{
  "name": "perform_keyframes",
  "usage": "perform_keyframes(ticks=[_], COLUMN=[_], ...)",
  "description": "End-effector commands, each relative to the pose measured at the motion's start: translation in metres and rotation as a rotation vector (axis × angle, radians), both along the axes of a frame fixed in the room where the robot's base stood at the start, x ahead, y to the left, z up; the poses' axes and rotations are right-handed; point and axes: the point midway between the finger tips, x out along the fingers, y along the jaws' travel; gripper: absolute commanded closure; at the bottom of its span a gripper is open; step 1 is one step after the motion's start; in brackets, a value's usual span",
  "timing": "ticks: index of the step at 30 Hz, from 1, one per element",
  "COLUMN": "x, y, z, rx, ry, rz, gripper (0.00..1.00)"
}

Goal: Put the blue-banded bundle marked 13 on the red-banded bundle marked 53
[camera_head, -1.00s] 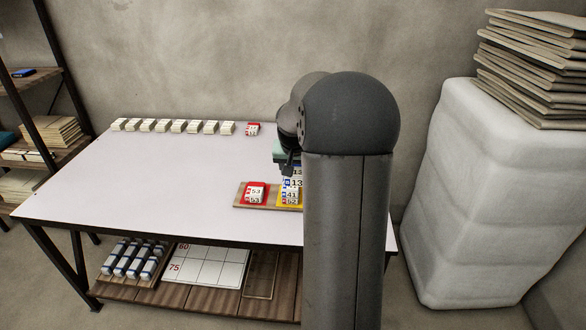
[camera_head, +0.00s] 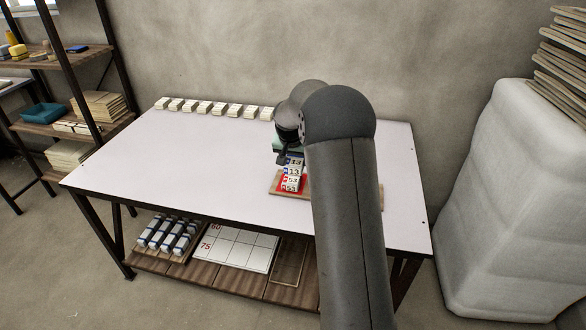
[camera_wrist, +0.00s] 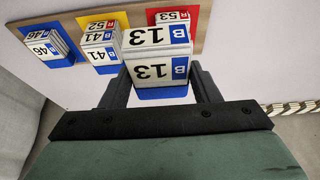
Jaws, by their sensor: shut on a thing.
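My gripper (camera_wrist: 162,88) is shut on the white, blue-banded bundle marked 13 (camera_wrist: 155,72). In the head view this bundle (camera_head: 293,171) appears just above the red-banded bundle marked 53 (camera_head: 291,186). I cannot tell whether the two touch. In the wrist view the 53 bundle (camera_wrist: 173,15) shows beyond the held one, which partly hides it. The 53 bundle is on a red patch (camera_head: 279,186) of a wooden board (camera_wrist: 136,17). My gripper (camera_head: 290,160) is mostly hidden by my arm in the head view.
In the wrist view, bundles marked 41 (camera_wrist: 100,50) and 52 (camera_wrist: 101,25) are on a yellow patch. A bundle marked 46 (camera_wrist: 45,45) is on a blue patch. Several white bundles (camera_head: 218,108) line the table's back edge.

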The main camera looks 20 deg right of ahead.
Motion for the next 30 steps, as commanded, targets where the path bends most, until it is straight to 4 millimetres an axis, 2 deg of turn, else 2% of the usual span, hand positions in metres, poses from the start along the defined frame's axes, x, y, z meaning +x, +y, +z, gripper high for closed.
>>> perform_keyframes(ticks=[3,10,17,24,30], x=[0.027,0.055,0.066,0.067,0.067], y=[-0.008,-0.017,-0.019,-0.020,-0.020], z=[-0.016,-0.054,-0.067,-0.097,-0.098], rx=[0.002,0.001,0.000,-0.001,0.000], ry=[0.002,0.001,0.000,-0.001,-0.002], rz=[0.000,-0.001,0.000,0.001,0.000], gripper=[0.67,0.67,0.67,0.67,0.67])
